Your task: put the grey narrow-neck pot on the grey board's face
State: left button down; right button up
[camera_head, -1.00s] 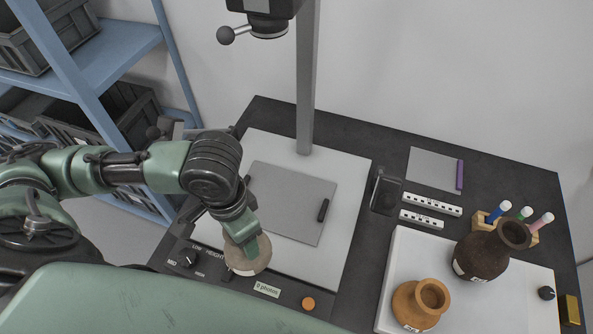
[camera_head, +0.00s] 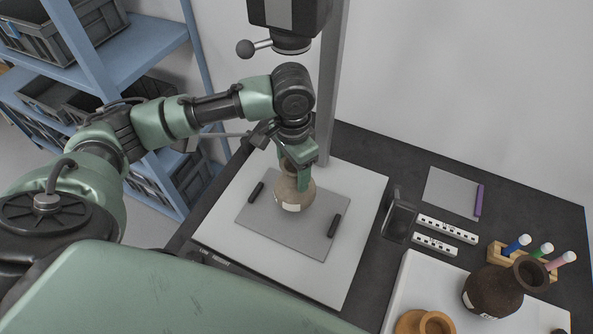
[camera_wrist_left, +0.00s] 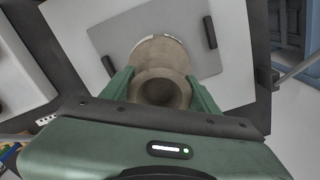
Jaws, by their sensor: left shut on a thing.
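The grey narrow-neck pot (camera_head: 293,194) is upright over the middle of the grey board (camera_head: 262,221), between two black bars on it. I cannot tell whether its base touches the board. My left gripper (camera_head: 304,176) comes from above and is shut on the pot at its neck. In the left wrist view the pot's round mouth (camera_wrist_left: 160,88) faces the camera between the green fingers, with the board (camera_wrist_left: 203,62) beyond it. The pot's underside is hidden. My right gripper is not in view.
A camera column (camera_head: 331,90) stands behind the white base plate (camera_head: 365,190). To the right are a black block (camera_head: 399,222), white scale bars (camera_head: 446,229), a dark brown pot (camera_head: 490,291), an orange pot (camera_head: 432,323) and pens (camera_head: 541,250) in a wooden holder.

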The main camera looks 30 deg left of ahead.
pick_arm(q)
jog(key=shift+w, duration=0.9)
jog(key=shift+f+p, duration=0.4)
jog(key=shift+f, duration=1.35)
jog(key=shift+c, duration=2)
grip_release()
jog(key=shift+s+f, duration=0.1)
notch_tip(320, 180, up, 8)
jog(key=shift+f+b, duration=0.15)
jog(key=shift+b, duration=0.2)
